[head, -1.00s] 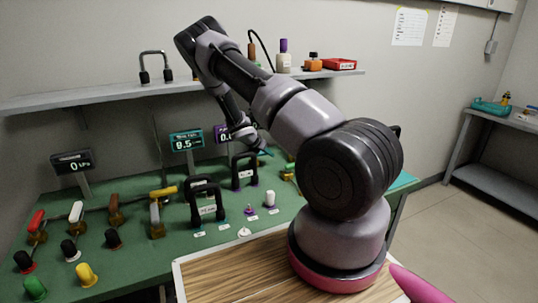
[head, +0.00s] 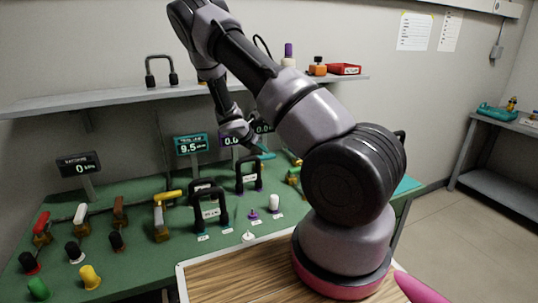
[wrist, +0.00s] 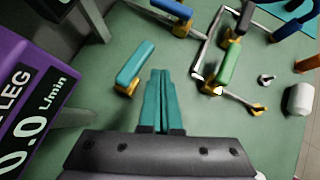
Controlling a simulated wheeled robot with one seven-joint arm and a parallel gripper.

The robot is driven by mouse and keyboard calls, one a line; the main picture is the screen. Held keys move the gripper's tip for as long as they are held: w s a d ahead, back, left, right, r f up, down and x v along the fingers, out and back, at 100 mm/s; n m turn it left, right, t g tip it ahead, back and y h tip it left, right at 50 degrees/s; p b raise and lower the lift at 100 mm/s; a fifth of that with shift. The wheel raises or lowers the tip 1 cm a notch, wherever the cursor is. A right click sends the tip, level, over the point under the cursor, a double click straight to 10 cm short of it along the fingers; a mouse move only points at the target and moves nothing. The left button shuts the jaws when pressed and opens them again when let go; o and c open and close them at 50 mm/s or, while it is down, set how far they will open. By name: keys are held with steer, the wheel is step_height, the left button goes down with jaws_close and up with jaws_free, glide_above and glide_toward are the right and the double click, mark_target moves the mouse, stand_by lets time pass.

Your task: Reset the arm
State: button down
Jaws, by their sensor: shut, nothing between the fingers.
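My arm rises from its pink-ringed base on the wooden top and bends over toward the green bench (head: 110,265). My gripper (head: 265,156) hangs above the back right part of the bench, partly hidden by my own arm links. In the wrist view my gripper (wrist: 165,80) shows two teal fingers lying side by side, shut and empty. A valve with a teal handle (wrist: 135,64) lies just left of the fingertips. A valve with a green handle (wrist: 228,64) is to their right. Neither appears to be touched.
Black handle frames (head: 210,208) stand on the bench left of my arm. Several coloured valves and knobs are at the left. Displays (head: 191,144) stand behind; a purple display (wrist: 28,110) is close by in the wrist view. A shelf (head: 120,98) runs along the wall.

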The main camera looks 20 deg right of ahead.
steer(key=shift+v, duration=0.85)
steer(key=s+a+r+m+y, duration=0.25)
steer(key=s+r+m, duration=0.5)
steer(key=r, duration=0.55)
steer(key=s+a+r+m+y, duration=0.1)
steer(key=s+r+m+y, duration=0.2)
steer(key=s+r+m, duration=0.7)
steer(key=s+a+r+m+t+y, duration=0.1)
steer(key=s+a+r+m+y, duration=0.1)
steer(key=s+a+r+m, duration=0.2)
steer(key=s+a+r+m+t+y, duration=0.2)
steer(key=s+a+r+m, duration=0.3)
steer(key=s+r, duration=0.6)
steer(key=s+a, duration=0.1)
steer(key=s, duration=0.2)
steer(key=shift+s+t+y, duration=0.3)
steer(key=shift+s+y, duration=0.05)
